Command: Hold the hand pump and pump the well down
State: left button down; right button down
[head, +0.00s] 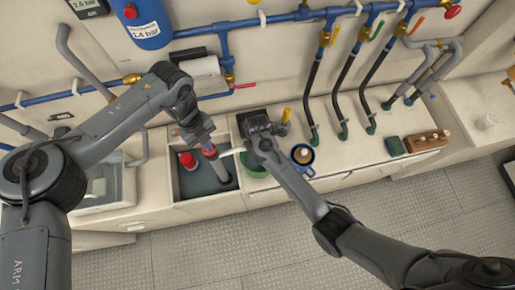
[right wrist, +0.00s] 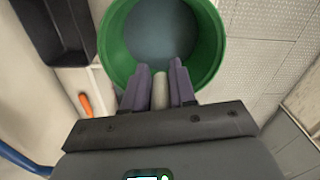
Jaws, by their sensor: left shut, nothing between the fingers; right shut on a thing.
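The hand pump (head: 221,173), a grey cylinder with a red top, stands tilted in the open well (head: 176,188), which holds dark water. My left gripper (head: 207,146) is shut and empty just above the red top; whether it touches is unclear. My right gripper (head: 243,150) is right of the pump, shut on a pale tube (right wrist: 160,91) that appears to run from the pump. In the right wrist view the tube points over a green bucket (right wrist: 211,76) with bluish-grey inside. In the head view my right arm partly hides the bucket (head: 254,170).
A red round object (head: 187,160) lies in the well's left side. Black hoses (head: 345,83) hang behind. A dark tray (right wrist: 55,30) shows in the right wrist view.

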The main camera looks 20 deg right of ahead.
pick_arm(q)
jog(key=shift+r, duration=4.55)
pick_arm(e)
jog(key=c, duration=0.8)
grip_release()
jog(key=shift+c, duration=0.2)
